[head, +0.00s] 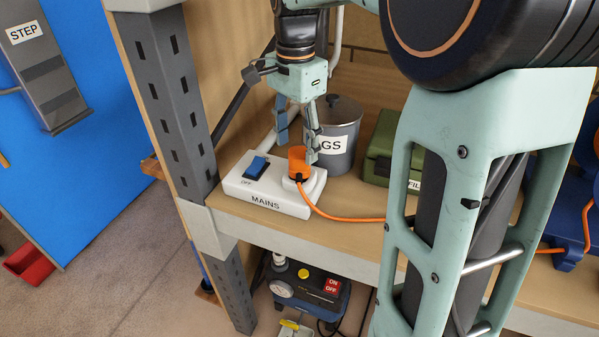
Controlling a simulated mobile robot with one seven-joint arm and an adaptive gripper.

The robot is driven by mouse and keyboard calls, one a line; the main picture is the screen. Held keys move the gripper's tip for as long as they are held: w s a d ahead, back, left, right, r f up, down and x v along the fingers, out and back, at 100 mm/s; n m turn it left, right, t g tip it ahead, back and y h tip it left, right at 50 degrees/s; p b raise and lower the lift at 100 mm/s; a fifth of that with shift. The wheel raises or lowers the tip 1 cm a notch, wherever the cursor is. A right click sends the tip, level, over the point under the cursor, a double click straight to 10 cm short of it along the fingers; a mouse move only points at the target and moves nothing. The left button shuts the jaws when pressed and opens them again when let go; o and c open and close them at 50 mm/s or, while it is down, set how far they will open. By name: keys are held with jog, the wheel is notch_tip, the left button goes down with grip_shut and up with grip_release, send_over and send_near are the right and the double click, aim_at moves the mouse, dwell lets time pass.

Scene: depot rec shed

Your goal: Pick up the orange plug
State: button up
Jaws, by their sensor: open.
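The orange plug (298,161) sits in the right part of the white MAINS socket block (278,205) on the wooden shelf. An orange cord (345,219) runs from the plug to the right and passes behind my arm. My gripper (298,142) points down just above and around the plug, with its fingers apart. One finger is on the left and behind the plug, and the other is close by its right side. I cannot tell whether the right finger touches the plug. A blue switch (257,167) marked OFF is on the block, left of the plug.
A grey lidded pot (340,150) with a partly hidden label stands right behind my gripper. A green box (381,150) is further right. A grey perforated post (176,105) rises left of the block. A machine with an ON/OFF label (332,287) stands below the shelf.

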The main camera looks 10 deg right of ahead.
aim_at(299, 153)
jog(key=f, duration=0.5)
jog(key=shift+s+d+f, duration=0.1)
jog(key=shift+s+d, duration=0.15)
jog(key=shift+c, duration=0.3)
jog(key=c, duration=1.2)
